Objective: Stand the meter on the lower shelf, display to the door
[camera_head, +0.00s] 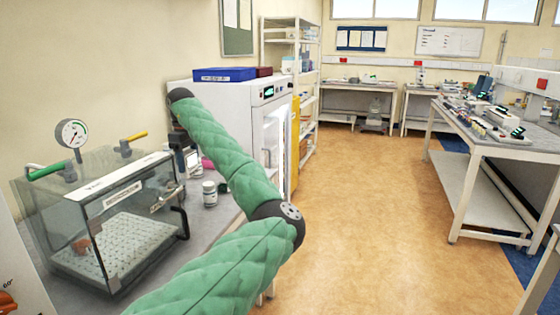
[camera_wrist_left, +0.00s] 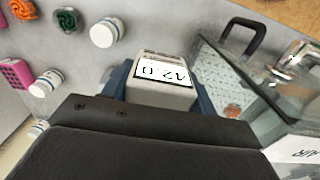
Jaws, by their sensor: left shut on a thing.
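My left gripper (camera_wrist_left: 162,92) is shut on the meter (camera_wrist_left: 160,75), a small pale box with a lit white display. Its digits appear upside down in the left wrist view. A glass-walled chamber (camera_head: 150,203) with a black handle stands left of the arm, with a perforated white plate (camera_head: 120,248) inside. I cannot tell which shelf is the lower one. My right gripper is out of view.
White bottles (camera_wrist_left: 104,33) and a pink rack (camera_wrist_left: 14,73) stand on the grey bench near the gripper. A white-capped bottle (camera_head: 210,194) is right of the chamber. A glass-door cabinet (camera_head: 274,140) stands behind the arm. The floor (camera_head: 360,220) to the right is clear.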

